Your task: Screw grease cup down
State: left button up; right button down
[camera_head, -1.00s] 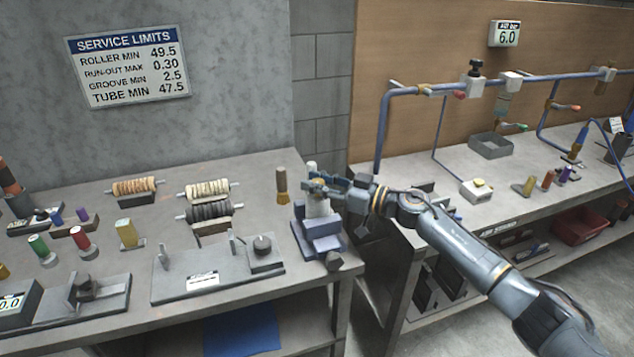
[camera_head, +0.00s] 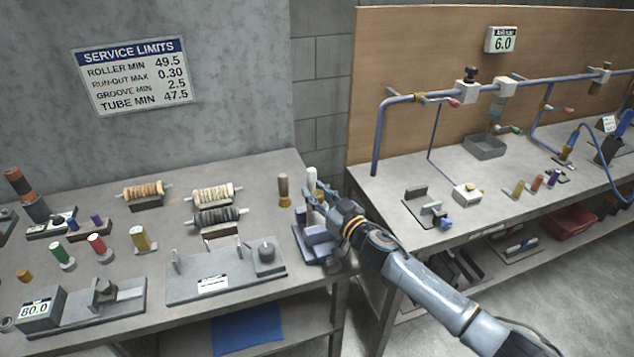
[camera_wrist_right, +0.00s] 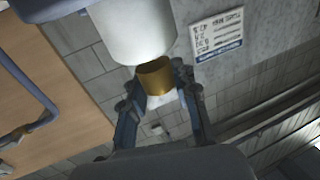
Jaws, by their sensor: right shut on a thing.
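My right gripper (camera_head: 318,196) is at the blue-grey vise-like fixture (camera_head: 314,236) on the right end of the left bench. In the right wrist view, the gripper's fingers (camera_wrist_right: 160,92) close on both sides of a short brass cup (camera_wrist_right: 155,76), which I take for the grease cup. The cup sits against the end of a white cylinder (camera_wrist_right: 135,28). Whether its thread is seated cannot be seen. In the head view the gripper hides most of the cup and the cylinder. My left gripper is not in view.
A gap separates the two benches.

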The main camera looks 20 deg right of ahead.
aim_at(317, 192)
jog(key=m+h, duration=0.1)
jog(key=m+h+b, duration=0.1)
jog(key=h, duration=0.1)
jog(key=shift+s+a+f+t, duration=0.1)
jog(key=shift+a+f+t, duration=0.1)
jog(key=shift+f+t, duration=0.1)
jog(key=m+h+b, duration=0.2)
jog(key=h+b, duration=0.1)
jog(key=m+h+b, duration=0.2)
jog(key=h+b, duration=0.1)
jog(key=b, duration=0.1)
jog(key=shift+d, duration=0.1)
jog(key=shift+d+r+m+h+b, duration=0.1)
jog(key=shift+r+m+h+b, duration=0.1)
jog(key=shift+m+h+b, duration=0.55)
jog(key=shift+n, duration=0.25)
jog(key=shift+r, duration=0.1)
jog(key=c, duration=1)
grip_release()
notch_tip(317, 192, up, 10)
